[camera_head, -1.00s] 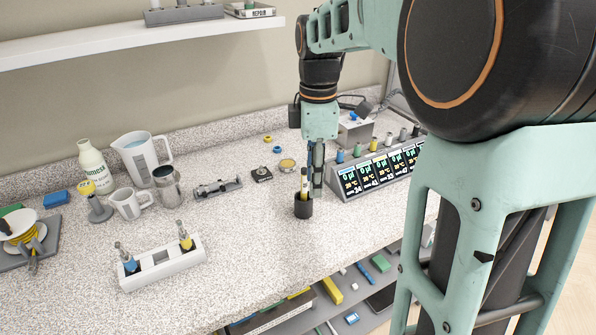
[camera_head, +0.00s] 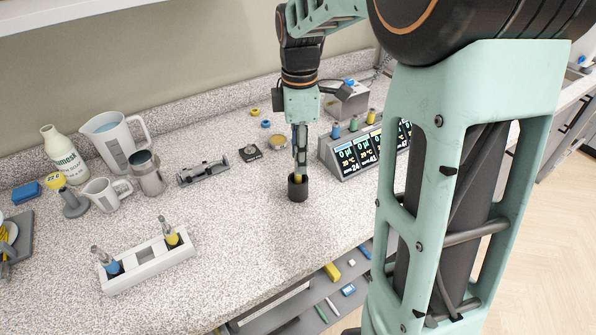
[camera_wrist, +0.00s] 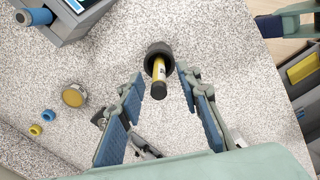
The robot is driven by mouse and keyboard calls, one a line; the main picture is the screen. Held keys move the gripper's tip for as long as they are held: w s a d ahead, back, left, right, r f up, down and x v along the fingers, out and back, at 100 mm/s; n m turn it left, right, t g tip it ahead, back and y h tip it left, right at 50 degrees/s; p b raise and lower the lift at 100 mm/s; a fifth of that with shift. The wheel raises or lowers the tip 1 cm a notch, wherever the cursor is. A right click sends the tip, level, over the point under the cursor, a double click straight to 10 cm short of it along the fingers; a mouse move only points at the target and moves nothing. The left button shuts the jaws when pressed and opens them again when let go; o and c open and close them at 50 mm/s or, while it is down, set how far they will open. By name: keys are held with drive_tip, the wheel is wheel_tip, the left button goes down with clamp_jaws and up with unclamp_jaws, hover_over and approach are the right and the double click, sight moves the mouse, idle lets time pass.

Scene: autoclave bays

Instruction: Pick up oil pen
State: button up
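The oil pen appears to be the slim yellow pen with a dark tip (camera_wrist: 159,72), standing in a small black round cup (camera_wrist: 154,50). In the head view the cup (camera_head: 298,190) stands on the speckled counter, with only a little of the yellow pen (camera_head: 298,178) visible above it. My gripper (camera_wrist: 160,78) is open, its blue-padded fingers on either side of the pen's upper end, with gaps showing on both sides. In the head view my gripper (camera_head: 300,158) is right above the cup and hides most of the pen.
A sloped display unit (camera_head: 365,148) with several coloured knobs stands right of the cup. A white holder (camera_head: 148,262) with two bottles is at front left. A round yellow-topped tin (camera_head: 278,141) and a metal fixture (camera_head: 204,170) lie behind. Counter around the cup is clear.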

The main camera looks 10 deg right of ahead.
wheel_tip(320, 180, down, 5)
drive_tip(key=shift+w+a+r, duration=0.1)
drive_tip(key=shift+w+r, duration=0.05)
drive_tip(key=shift+r, duration=0.05)
clamp_jaws()
